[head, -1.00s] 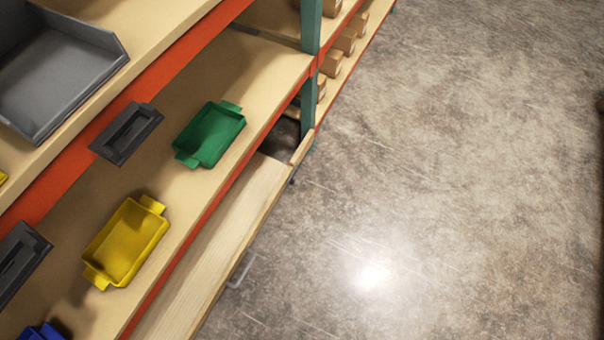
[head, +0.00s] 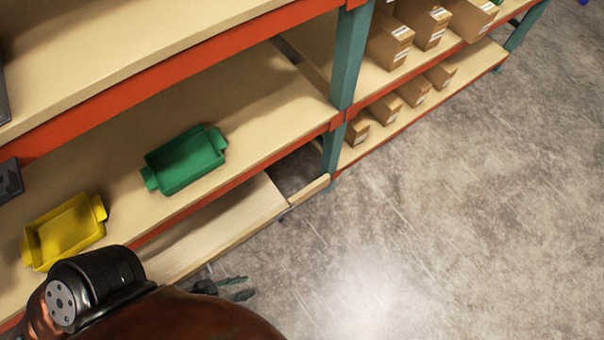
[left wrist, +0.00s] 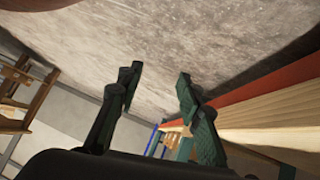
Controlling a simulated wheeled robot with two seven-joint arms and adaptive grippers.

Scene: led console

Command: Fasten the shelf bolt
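The shelving unit has wooden boards, orange beams and a teal upright (head: 347,60). Below the shelf with the trays, a pale wooden board (head: 215,228) sits lower and sticks out to the front, with a dark gap beside its right end. I cannot make out a bolt in either view. My left gripper (head: 240,287) is in front of this low board, over the floor, partly hidden by my arm. In the left wrist view my left gripper (left wrist: 159,74) has its two fingers apart and nothing between them. My right gripper is not in view.
A green tray (head: 186,160) and a yellow tray (head: 64,232) stand on the middle shelf. Several cardboard boxes (head: 390,40) sit on the shelves beyond the upright. The concrete floor (head: 480,220) to the right is clear.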

